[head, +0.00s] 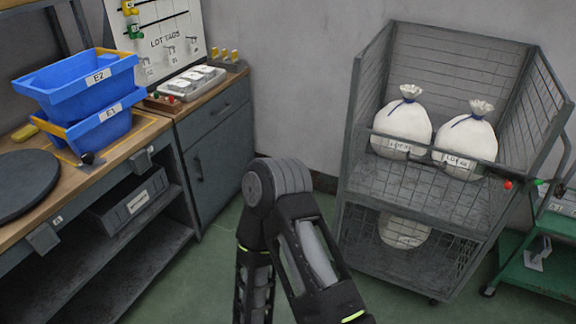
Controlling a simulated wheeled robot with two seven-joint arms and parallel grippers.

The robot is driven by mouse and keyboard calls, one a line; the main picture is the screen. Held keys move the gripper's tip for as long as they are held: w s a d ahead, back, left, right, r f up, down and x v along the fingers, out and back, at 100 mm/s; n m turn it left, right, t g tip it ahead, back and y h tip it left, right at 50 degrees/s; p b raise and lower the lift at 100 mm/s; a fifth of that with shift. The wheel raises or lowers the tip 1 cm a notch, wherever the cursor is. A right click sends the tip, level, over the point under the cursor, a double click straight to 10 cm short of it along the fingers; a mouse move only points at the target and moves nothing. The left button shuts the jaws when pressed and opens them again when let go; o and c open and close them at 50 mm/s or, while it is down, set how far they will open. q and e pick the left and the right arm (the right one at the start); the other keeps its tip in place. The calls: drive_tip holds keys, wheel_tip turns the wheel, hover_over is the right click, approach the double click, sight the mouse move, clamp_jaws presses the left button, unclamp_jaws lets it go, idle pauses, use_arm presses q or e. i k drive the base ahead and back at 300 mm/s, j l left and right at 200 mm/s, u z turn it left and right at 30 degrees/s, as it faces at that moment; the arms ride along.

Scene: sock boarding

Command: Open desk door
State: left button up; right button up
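The desk's grey cabinet door (222,160) is in the left half of the head view, below a drawer (218,110). The door looks closed, flush with the cabinet front. Its dark upright handle (198,170) is near the door's left edge. One of my arms shows bent at the bottom middle, to the right of the door and apart from it in the picture. Neither gripper is in view.
Blue bins (75,85) are stacked on the wooden bench top, with a tray of light blocks (190,82) farther right. A grey wire cage cart (345,185) holds white sacks (403,122) at the right. A green cart (545,268) stands beside it. Green floor shows between desk and cage.

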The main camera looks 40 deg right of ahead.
sight(214, 167)
drive_tip(key=z, duration=1.1)
drive_tip(key=i+j+z, duration=0.2)
drive_tip(key=i+z, duration=0.15)
drive_tip(key=z, duration=0.15)
drive_tip(key=i+j+z, duration=0.45)
drive_tip(key=i+j, duration=0.2)
drive_tip(key=j, duration=0.15)
drive_tip(key=i+j+z, duration=0.1)
drive_tip(key=i+j, duration=0.3)
drive_tip(key=j, duration=0.25)
drive_tip(key=i+j+z, duration=0.1)
drive_tip(key=j, duration=0.25)
drive_tip(key=i+j, duration=0.25)
drive_tip(key=j+z, duration=0.05)
drive_tip(key=j, duration=0.05)
